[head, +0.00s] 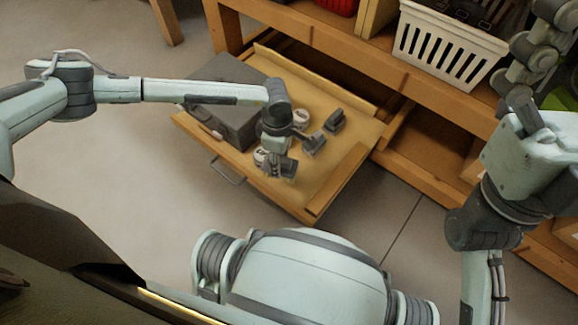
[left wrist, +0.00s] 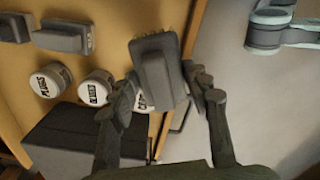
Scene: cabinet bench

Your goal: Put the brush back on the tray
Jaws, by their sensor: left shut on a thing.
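My left gripper (head: 283,172) is over the front part of an open wooden drawer. It is shut on a dark grey brush (left wrist: 160,72), which shows between the fingers in the left wrist view with its bristles at the far end. In the head view the brush is hard to tell from the fingers. Two similar dark grey pieces (head: 335,121) (head: 315,143) lie in the drawer to the right of my gripper. I cannot pick out a separate tray; the drawer's bare floor (head: 345,150) shows at right.
A grey box (head: 225,110) fills the drawer's left side. Several white labelled tins (left wrist: 50,79) stand between the box and the grey pieces. A white slotted basket (head: 447,45) stands on the bench behind. The drawer's right side is clear.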

